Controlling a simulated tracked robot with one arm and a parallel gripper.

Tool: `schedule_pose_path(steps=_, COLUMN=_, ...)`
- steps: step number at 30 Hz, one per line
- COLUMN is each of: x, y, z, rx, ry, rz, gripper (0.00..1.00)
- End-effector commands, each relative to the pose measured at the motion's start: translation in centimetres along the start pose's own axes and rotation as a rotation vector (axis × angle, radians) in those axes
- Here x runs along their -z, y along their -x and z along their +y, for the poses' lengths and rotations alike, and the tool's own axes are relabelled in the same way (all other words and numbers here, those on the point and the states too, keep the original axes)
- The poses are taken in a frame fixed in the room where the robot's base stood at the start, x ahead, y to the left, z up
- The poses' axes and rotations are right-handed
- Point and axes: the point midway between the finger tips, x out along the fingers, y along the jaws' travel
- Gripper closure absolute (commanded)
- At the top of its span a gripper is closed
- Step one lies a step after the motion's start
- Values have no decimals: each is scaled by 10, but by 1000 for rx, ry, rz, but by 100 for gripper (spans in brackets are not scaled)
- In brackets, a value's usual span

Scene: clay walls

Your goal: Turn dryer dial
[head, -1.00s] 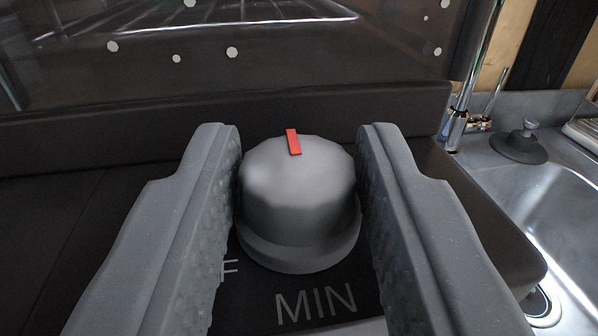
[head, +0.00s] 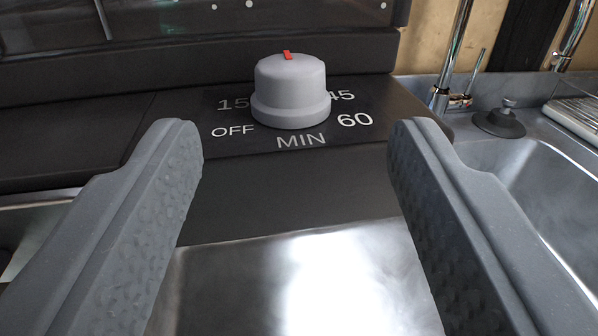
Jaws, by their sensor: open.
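The dryer dial (head: 290,90) is a grey round knob with a red marker (head: 287,55) on its top, at the far side as seen from here. It stands on a dark panel with the printed marks 15, OFF, MIN, 60 and 45 around it. The red marker points away from me, between 15 and 45; the mark behind the knob is hidden. My gripper (head: 296,140) is open and empty. Its two fingers are wide apart, nearer to me than the dial, and touch nothing.
A metal sink (head: 550,180) with taps (head: 455,90) and a dark plug (head: 507,120) is at the right. A shiny metal surface (head: 290,285) lies below the panel. A dark transparent door or window (head: 200,20) stands behind the dial.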

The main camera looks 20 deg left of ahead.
Motion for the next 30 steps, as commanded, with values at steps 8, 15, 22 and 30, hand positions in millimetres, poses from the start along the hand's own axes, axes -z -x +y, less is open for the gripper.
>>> schedule_pose_path(steps=8, x=1, y=48, z=1, rx=-2, ry=0, rz=0, gripper=48)
schedule_pose_path(steps=15, x=-3, y=67, z=2, rx=-2, ry=-1, rz=2, gripper=48)
schedule_pose_path(steps=22, x=-1, y=75, z=1, rx=-1, ry=0, rz=0, gripper=48)
schedule_pose_path(steps=30, x=-1, y=75, z=1, rx=-1, ry=0, rz=0, gripper=48)
